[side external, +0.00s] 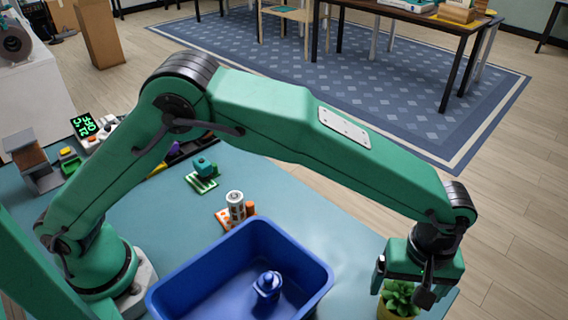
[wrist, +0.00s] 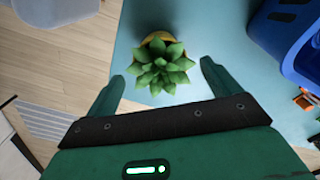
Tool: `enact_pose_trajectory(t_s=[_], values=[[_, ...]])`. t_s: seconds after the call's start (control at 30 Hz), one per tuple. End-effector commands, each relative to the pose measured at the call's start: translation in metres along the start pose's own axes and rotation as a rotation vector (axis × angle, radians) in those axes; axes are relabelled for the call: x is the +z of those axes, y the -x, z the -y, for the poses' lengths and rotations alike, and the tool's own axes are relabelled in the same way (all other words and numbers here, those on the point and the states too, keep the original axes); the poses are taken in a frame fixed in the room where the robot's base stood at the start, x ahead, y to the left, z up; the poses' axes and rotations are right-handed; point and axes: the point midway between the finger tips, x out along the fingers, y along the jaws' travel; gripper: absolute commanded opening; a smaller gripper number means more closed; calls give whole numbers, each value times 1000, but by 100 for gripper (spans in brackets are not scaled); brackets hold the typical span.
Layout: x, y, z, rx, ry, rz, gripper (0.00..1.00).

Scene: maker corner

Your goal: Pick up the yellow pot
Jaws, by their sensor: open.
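The yellow pot (side external: 388,311) holds a green succulent (side external: 401,294) and stands at the right edge of the teal table, cut off by the picture's bottom. In the wrist view, the pot's yellow rim (wrist: 157,38) shows beyond the leaves of the plant (wrist: 160,66), which hide most of it. My gripper (side external: 405,290) is directly above the pot, pointing down. In the wrist view, my gripper's fingers (wrist: 162,75) are apart, one on each side of the plant, with nothing held between them. A finger hides part of the plant in the side view.
A blue bin (side external: 180,293) with a blue object (side external: 267,286) inside stands left of the pot; its wall also shows in the wrist view (wrist: 283,38). Small blocks and parts (side external: 236,209) lie behind the bin. The table's edge is close to the pot.

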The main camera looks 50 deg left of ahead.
Motion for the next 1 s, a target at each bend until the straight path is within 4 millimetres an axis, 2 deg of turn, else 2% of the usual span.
enact_pose_trajectory(t_s=[0.33,0.7,1.0], values=[[0,-9,0,-1,0,0,89],[0,-47,1,-2,0,0,89],[0,-57,1,0,0,0,89]])
